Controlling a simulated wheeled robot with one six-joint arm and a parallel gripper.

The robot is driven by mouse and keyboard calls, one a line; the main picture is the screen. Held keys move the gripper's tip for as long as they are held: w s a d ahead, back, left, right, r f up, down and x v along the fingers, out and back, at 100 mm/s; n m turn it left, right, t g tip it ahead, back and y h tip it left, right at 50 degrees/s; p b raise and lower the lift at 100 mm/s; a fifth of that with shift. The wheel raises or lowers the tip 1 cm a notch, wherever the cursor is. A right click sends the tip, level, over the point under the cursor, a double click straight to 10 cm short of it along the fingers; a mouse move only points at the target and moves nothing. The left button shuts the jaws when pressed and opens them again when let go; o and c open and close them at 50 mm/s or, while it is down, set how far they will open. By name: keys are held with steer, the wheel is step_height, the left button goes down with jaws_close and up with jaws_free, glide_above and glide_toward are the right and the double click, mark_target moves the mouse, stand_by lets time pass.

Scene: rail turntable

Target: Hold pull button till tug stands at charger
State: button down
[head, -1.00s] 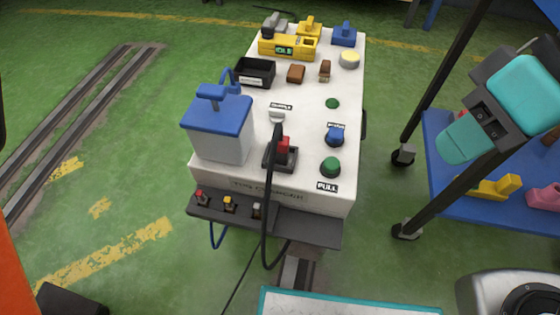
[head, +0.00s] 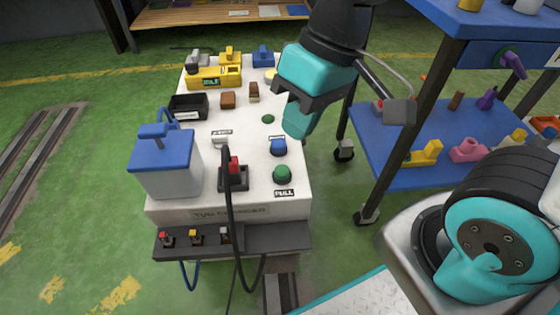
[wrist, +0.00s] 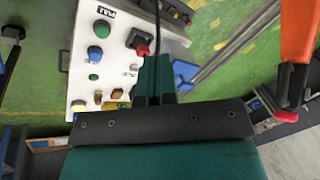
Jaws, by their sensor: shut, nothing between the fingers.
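The green pull button (head: 282,173) is at the near right of the white charger cabinet top (head: 250,200), beside a PULL label (head: 284,193). In the wrist view the green button (wrist: 102,29) shows left of my gripper, with the blue button (wrist: 95,53) below it. My gripper (head: 297,128) is shut and empty, near the cabinet's right edge and apart from the button in the picture. Its closed teal fingers also show in the wrist view (wrist: 153,80). I cannot pick out the tug. A yellow unit (head: 214,77) shows a green display reading, apparently, IDLE.
A red plug (head: 234,165) with a black cable stands left of the button. A white box with a blue lid (head: 165,160) is further left. A blue cart (head: 400,170) stands to the right. A rail (head: 45,150) runs on the floor at left.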

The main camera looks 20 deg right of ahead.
steer(key=w+d+f+m+h+p, duration=0.1)
steer(key=w+d+f+m+h, duration=0.1)
steer(key=w+f+m, duration=0.6)
steer(key=h, duration=0.2)
glide_above(281, 169)
step_height(281, 169, down, 5)
steer(key=shift+m+p, duration=0.3)
steer(key=shift+p, duration=0.05)
step_height(281, 169, down, 14)
steer(key=b, duration=0.5)
steer(key=shift+b, duration=0.4)
